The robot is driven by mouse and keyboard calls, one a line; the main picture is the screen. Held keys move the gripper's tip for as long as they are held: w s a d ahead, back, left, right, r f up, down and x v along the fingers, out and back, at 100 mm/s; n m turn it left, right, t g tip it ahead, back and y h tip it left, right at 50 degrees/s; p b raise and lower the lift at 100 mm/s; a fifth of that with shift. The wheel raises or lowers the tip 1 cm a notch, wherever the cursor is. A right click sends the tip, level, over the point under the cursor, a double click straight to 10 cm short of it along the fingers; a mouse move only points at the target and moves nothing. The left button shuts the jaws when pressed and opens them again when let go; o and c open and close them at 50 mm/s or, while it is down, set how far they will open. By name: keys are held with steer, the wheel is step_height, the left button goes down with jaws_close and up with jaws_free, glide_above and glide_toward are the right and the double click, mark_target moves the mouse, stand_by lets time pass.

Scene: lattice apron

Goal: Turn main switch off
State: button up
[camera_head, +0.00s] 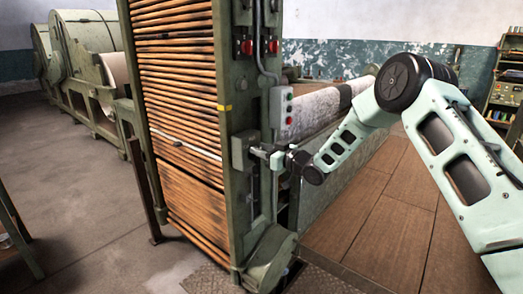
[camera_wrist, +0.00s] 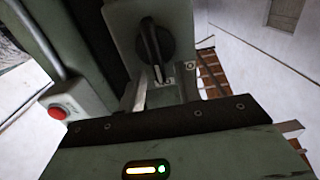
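A black rotary switch knob (camera_wrist: 152,42) sits on a grey-green box in the wrist view. Its grip bar stands roughly upright, with a pale tip at the lower end. In the head view the box (camera_head: 239,152) is on the machine's green post, and the knob itself cannot be made out. My gripper (camera_head: 260,154) is at the box's right side. In the wrist view my gripper (camera_wrist: 165,88) shows two fingers apart, one on each side below the knob, with the bar's lower end near the gap between them. Whether they touch it is unclear.
A red button (camera_wrist: 58,112) shows at left in the wrist view. Wooden slats (camera_head: 180,90) fill the frame left of the post. Open floor (camera_head: 400,215) lies at right.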

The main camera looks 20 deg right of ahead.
steer(key=shift+w+a, duration=0.15)
steer(key=shift+c, duration=0.3)
jaws_close()
